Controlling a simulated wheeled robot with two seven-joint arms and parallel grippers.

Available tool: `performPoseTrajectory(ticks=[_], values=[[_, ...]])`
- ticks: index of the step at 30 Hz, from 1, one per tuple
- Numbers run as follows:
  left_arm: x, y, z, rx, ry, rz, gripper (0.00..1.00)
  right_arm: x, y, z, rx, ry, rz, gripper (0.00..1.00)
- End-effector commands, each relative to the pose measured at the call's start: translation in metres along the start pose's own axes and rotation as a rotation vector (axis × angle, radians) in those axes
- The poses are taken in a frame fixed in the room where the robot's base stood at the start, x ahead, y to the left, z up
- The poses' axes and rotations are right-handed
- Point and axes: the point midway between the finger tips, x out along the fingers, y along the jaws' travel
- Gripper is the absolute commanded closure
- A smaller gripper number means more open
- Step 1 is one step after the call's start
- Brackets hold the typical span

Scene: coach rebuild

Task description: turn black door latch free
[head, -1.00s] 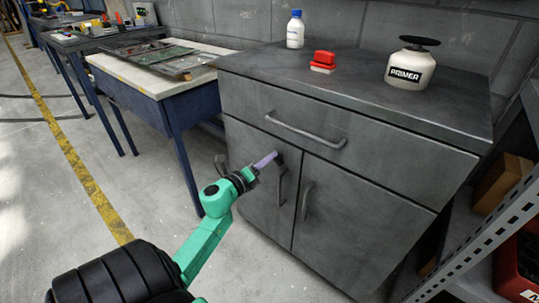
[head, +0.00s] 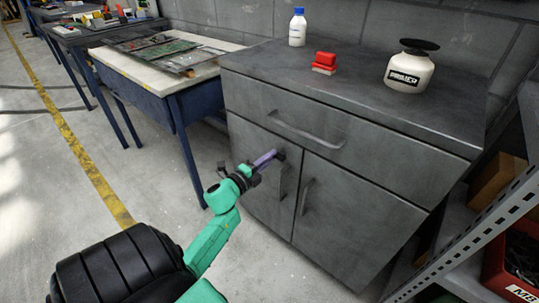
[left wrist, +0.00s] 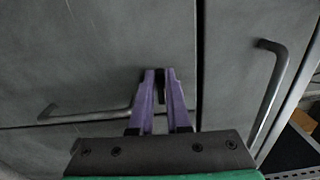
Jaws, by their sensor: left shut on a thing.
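A small black latch (head: 281,154) sits high on the left door (head: 250,142) of the grey cabinet, near the seam between the doors. My left gripper (head: 272,157), with purple fingers on a green arm, reaches it from the left and is shut on it. In the left wrist view the fingertips (left wrist: 161,76) close around a dark piece, the latch (left wrist: 160,90). The fingers hide much of it, so its exact turn angle cannot be told. My right gripper is not in view.
A white bottle (head: 297,27), red block (head: 325,63) and primer can (head: 409,70) stand on top. A metal shelf (head: 480,235) is at right; open floor lies left.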

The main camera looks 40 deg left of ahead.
Motion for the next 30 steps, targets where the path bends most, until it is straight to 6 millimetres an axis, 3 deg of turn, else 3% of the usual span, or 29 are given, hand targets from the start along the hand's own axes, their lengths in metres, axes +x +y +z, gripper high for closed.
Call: performPoseTrajectory(ticks=[11,12,13,14,24,30], values=[[0.000,0.000,0.000,-0.003,-0.001,0.001,1.00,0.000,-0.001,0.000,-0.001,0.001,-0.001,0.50],[0.000,0.000,0.000,-0.003,-0.001,0.001,0.70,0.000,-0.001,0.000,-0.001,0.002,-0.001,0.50],[0.000,0.000,0.000,-0.003,-0.001,0.001,0.58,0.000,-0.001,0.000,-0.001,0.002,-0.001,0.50],[0.000,0.000,0.000,-0.003,-0.001,0.001,0.55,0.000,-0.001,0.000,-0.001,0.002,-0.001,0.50],[-0.003,0.000,0.000,-0.003,0.000,0.001,0.55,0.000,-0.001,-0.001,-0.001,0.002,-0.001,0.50],[-0.036,0.001,0.000,-0.003,-0.001,0.005,0.55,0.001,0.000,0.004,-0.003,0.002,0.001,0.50]])
